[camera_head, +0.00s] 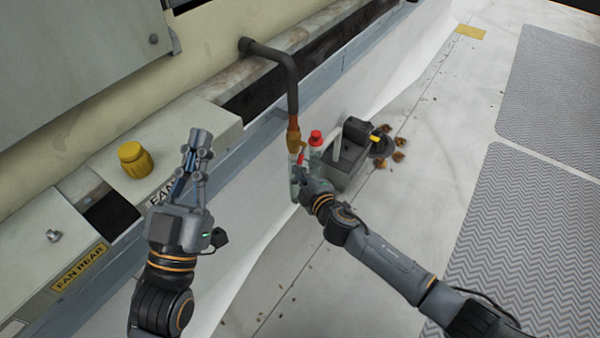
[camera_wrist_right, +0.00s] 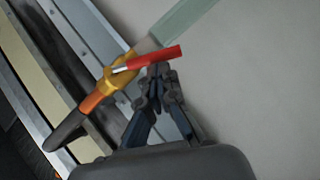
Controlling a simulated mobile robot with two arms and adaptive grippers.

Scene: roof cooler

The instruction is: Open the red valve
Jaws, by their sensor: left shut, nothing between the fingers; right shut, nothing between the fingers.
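The red valve lever (camera_wrist_right: 155,58) sits on a brass valve body (camera_wrist_right: 118,75) in the right wrist view, slanting across the pipe line. In the head view the brass fitting (camera_head: 293,137) hangs at the end of a dark bent pipe, with the red lever (camera_head: 301,158) just below. My right gripper (camera_wrist_right: 160,72) is shut and empty, its tips close to the lever's lower side; I cannot tell if they touch. It partly hides the lever in the head view. My left gripper (camera_head: 200,137) is shut and empty, raised beside the ledge, well away from the valve.
A yellow knob (camera_head: 135,160) is on the ledge near my left gripper. Grey ribbed mats (camera_head: 550,90) lie on the pale floor at right.

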